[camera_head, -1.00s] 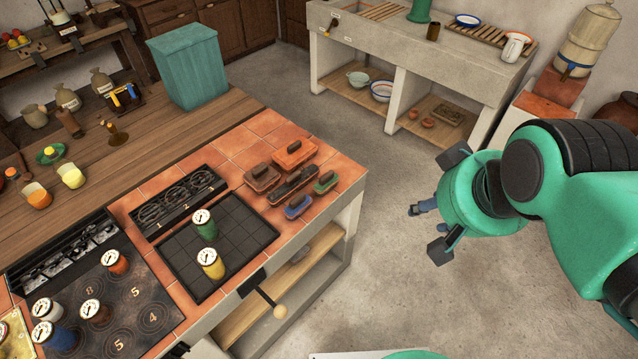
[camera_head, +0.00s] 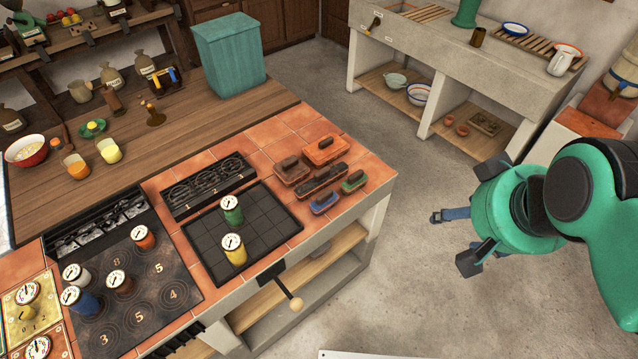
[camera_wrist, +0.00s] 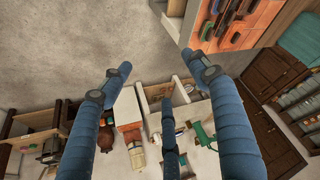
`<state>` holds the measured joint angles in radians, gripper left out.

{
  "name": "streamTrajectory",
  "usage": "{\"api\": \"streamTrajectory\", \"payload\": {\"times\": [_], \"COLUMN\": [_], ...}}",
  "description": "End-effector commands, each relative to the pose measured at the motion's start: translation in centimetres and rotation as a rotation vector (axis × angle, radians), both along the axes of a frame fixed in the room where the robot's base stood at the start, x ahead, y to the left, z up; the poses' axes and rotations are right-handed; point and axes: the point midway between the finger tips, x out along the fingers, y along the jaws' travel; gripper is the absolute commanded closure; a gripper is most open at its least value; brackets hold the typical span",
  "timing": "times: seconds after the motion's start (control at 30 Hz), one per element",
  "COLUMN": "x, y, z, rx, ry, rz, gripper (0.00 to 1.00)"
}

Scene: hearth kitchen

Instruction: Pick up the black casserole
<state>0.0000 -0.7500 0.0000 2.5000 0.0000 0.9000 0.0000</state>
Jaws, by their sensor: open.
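The black casserole (camera_head: 321,180) is a long, low dish with a dark lid and handle. It sits among other small lidded dishes on the terracotta tiles at the right end of the stove counter. My gripper (camera_head: 456,233) is open and empty, out over the floor to the right of the counter, well apart from the casserole. In the wrist view my gripper (camera_wrist: 155,72) shows its blue fingers spread with nothing between them. Small lidded dishes show at the top right of that view, but I cannot tell the black one there for sure.
Around the casserole are an orange dish (camera_head: 325,150), a brown dish (camera_head: 291,171), a blue dish (camera_head: 323,202) and a green dish (camera_head: 354,181). A black grid plate (camera_head: 268,222) with two weight-like canisters lies to the left. The floor (camera_head: 400,270) between counter and gripper is clear.

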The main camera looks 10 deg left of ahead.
Motion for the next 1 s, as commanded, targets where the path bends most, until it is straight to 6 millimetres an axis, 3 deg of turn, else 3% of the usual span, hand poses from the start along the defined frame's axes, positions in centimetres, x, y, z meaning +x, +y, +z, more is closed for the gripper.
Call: {"api": "streamTrajectory", "payload": {"times": [0.33,0.53,0.67,1.0], "x": [0.2,1.6,3.6,11.0], "y": [0.1,0.5,1.1,3.8], "z": [0.1,0.7,1.2,2.1], "rx": [0.002,0.020,0.043,0.114], "ry": [0.002,0.021,0.045,0.129], "rz": [-0.002,-0.023,-0.054,-0.171], "gripper": [0.38,0.38,0.38,0.38]}}
